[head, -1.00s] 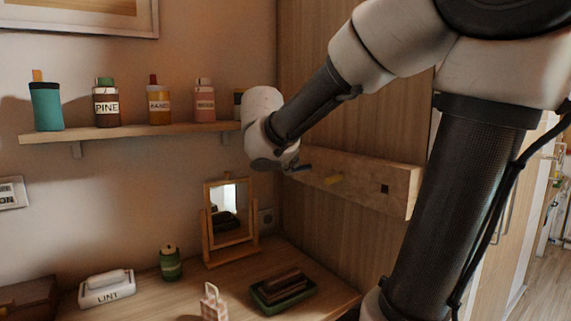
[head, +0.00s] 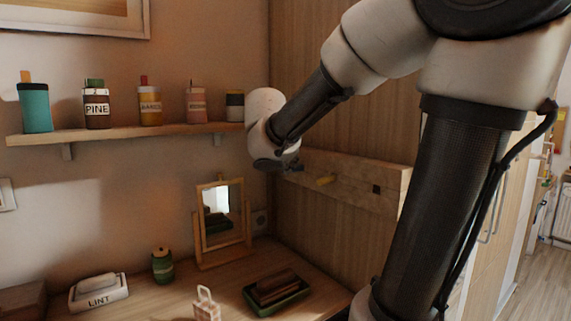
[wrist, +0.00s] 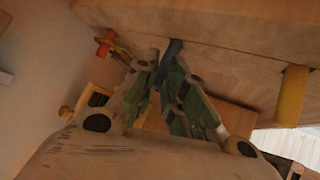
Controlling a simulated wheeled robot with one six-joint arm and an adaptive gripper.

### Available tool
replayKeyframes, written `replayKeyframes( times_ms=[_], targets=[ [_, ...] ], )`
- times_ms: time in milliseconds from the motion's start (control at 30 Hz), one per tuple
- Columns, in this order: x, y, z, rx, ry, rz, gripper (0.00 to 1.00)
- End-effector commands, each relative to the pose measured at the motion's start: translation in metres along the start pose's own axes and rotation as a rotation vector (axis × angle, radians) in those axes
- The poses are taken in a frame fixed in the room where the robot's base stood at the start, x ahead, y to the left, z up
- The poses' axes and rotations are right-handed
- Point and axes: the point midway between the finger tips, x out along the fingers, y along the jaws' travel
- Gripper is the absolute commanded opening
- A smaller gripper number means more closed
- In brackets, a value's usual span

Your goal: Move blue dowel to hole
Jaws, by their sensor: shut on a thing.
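The light wooden board (head: 350,177) is fixed to the wood panel, with a square dark hole (head: 376,188) toward its right end. A yellow dowel (head: 326,181) sticks out left of that hole; it also shows at the right of the wrist view (wrist: 292,95). My gripper (wrist: 165,72) is shut on the blue dowel (wrist: 168,62), at the board's face. In the head view the blue dowel (head: 294,169) shows just below my wrist, left of the yellow one. I cannot tell whether its far end sits inside the board. A red peg (wrist: 105,42) shows farther left in the wrist view.
A shelf (head: 130,134) with several jars is left of my wrist. Below, the desk (head: 220,283) holds a mirror (head: 222,218), a green jar (head: 162,266), a lint box (head: 98,292) and a green tray (head: 270,305). Space in front of the board's right end looks free.

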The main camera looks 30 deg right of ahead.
Motion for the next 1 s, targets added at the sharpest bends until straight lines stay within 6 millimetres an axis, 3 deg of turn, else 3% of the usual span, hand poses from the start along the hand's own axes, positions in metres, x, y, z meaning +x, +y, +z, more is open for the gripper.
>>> replayKeyframes(
  times_ms=[533,567,700,1000],
  targets=[
    [0.0084,-0.0034,0.0108,0.0,-0.001,0.0,0.0],
    [0.0083,-0.0032,0.0106,0.0,-0.001,0.0,0.15],
    [0.0082,-0.0031,0.0103,0.0,0.0,0.0,0.37],
    [0.0069,-0.0029,0.0102,0.0,0.0,0.001,0.37]
  ],
)
